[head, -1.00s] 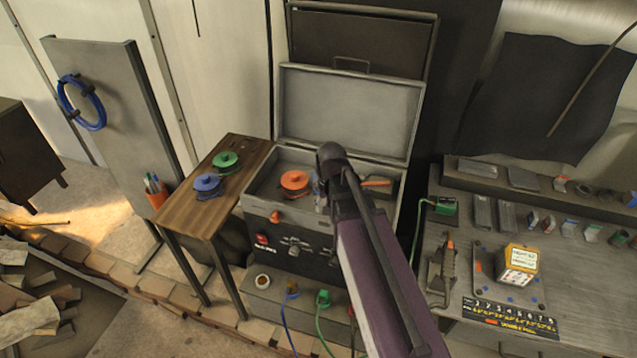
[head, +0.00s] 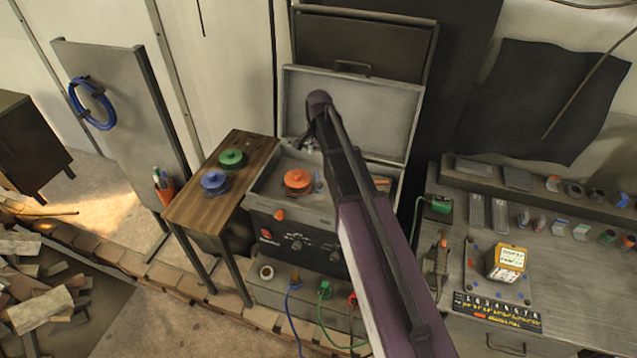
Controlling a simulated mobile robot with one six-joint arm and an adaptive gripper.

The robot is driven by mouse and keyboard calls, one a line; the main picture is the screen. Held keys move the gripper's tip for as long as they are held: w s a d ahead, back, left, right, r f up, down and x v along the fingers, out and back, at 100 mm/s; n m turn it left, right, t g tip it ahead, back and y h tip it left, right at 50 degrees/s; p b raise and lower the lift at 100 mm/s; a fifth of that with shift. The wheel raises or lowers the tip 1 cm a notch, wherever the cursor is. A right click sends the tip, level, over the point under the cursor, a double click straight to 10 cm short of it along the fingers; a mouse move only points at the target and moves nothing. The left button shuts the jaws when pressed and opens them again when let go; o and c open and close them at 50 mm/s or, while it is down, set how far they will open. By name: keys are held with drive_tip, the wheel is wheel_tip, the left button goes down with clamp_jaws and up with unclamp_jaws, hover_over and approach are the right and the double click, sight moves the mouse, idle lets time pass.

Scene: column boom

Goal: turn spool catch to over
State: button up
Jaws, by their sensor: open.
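An orange spool (head: 297,180) sits in the open-lidded machine box (head: 262,196). A small grey-blue upright piece (head: 318,181) stands just right of the spool; I cannot tell whether it is the spool catch or how it is turned. My gripper (head: 307,146) shows only as a small dark shape below the arm's end, open, above and behind the orange spool and apart from it. My arm hides the right part of the box.
A wooden side table (head: 190,207) at left holds a green spool (head: 231,159) and a blue spool (head: 214,182). The raised lid (head: 385,110) stands behind my arm. A workbench (head: 470,270) with a yellow box (head: 506,261) is at right.

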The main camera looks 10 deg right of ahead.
sight(319, 183)
drive_tip(key=shift+f, duration=0.15)
wheel_tip(319, 183, down, 14)
drive_tip(key=b, duration=1.3)
drive_tip(key=shift+r+b, duration=0.25)
drive_tip(key=shift+b, duration=0.1)
clamp_jaws()
